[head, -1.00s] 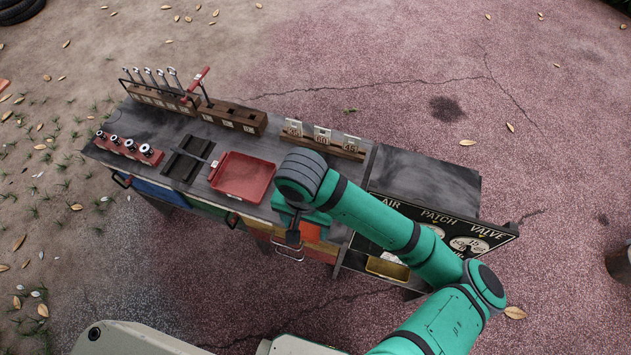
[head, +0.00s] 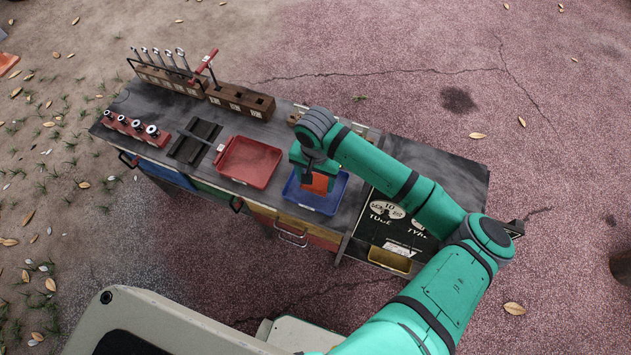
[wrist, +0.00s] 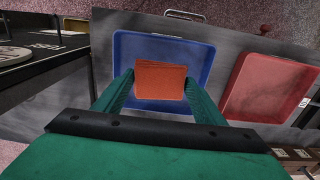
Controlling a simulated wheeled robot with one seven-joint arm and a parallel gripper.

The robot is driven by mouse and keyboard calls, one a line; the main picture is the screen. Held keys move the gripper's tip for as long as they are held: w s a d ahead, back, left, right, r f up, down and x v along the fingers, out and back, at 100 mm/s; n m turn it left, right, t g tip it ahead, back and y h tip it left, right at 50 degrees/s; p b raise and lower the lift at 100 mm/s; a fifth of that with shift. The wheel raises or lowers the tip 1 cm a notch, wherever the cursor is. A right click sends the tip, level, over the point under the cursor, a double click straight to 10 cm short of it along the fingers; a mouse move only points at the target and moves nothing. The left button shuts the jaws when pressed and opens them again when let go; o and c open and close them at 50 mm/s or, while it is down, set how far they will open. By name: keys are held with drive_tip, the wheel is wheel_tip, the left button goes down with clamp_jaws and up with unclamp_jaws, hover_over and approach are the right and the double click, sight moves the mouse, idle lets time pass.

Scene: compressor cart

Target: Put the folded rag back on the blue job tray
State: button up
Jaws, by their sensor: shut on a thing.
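The folded rag (wrist: 161,80) is orange-red and shows in the wrist view between my gripper's two green fingers. It also shows in the head view (head: 316,183), just below my gripper (head: 312,174). My gripper (wrist: 160,88) is shut on the rag. The blue job tray (wrist: 205,60) lies behind the rag in the wrist view, and its rim surrounds the rag in the picture. In the head view the blue tray (head: 335,200) sits on the cart top under my gripper. I cannot tell whether the rag touches the tray floor.
A red tray (head: 250,162) stands beside the blue tray. A dark slotted holder (head: 194,140), a red socket rack (head: 138,127) and brown wooden tool blocks (head: 240,100) are farther left and back. A yellow bin (head: 389,259) is low at the right.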

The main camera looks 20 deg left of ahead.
sight(316, 179)
drive_tip(key=shift+w+a+f, duration=0.1)
drive_tip(key=shift+w+f, duration=0.25)
drive_tip(key=shift+f, duration=0.05)
wheel_tip(316, 179, down, 3)
drive_tip(key=shift+w, duration=0.15)
drive_tip(key=shift+w+f, duration=0.1)
drive_tip(key=shift+a+f, duration=0.1)
drive_tip(key=shift+a, duration=0.1)
drive_tip(key=o, duration=1.1)
drive_tip(key=shift+d, duration=0.25)
